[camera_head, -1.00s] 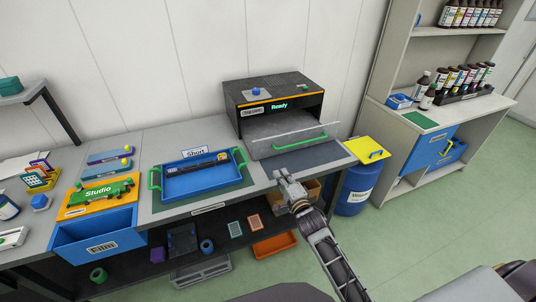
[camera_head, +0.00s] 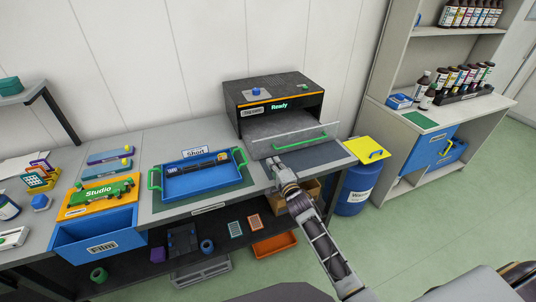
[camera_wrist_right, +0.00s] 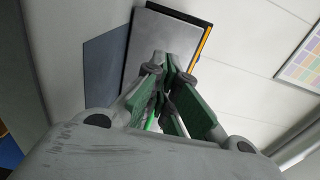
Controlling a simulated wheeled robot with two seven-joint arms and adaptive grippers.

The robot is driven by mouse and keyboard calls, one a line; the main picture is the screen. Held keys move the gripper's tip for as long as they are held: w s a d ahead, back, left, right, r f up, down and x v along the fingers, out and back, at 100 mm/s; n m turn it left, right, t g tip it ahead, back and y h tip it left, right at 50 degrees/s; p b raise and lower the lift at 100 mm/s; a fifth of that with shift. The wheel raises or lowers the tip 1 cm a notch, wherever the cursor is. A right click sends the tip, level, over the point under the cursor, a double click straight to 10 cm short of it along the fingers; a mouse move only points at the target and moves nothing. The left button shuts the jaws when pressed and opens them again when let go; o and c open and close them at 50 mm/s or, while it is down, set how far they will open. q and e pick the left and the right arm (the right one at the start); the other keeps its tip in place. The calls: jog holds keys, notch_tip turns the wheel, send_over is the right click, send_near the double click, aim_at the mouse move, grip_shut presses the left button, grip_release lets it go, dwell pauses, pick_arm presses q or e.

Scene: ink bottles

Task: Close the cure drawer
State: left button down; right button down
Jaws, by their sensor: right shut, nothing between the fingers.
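The cure drawer (camera_head: 290,139) is a grey tray pulled out of the front of a dark box, with a green handle (camera_head: 300,142) across its front panel. The box (camera_head: 272,93) has an orange edge stripe and a lit "Ready" sign. My right gripper (camera_head: 273,165) is shut and empty, low in front of the drawer's left part, near the bench's front edge. In the right wrist view the gripper's green-padded fingers (camera_wrist_right: 168,70) come together in front of the grey drawer panel (camera_wrist_right: 158,38). Whether they touch it I cannot tell. My left gripper is out of view.
A blue tray (camera_head: 168,194) with green handles and a dark tube stands left of the drawer. A blue bin (camera_head: 357,190) with a yellow lid (camera_head: 366,150) stands right of the bench.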

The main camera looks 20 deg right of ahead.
aim_at(265, 149)
jog(key=shift+w+a, duration=0.15)
jog(key=shift+w, duration=1.45)
jog(key=shift+w+a, duration=0.15)
jog(key=shift+w, duration=1.45)
jog(key=shift+w, duration=0.1)
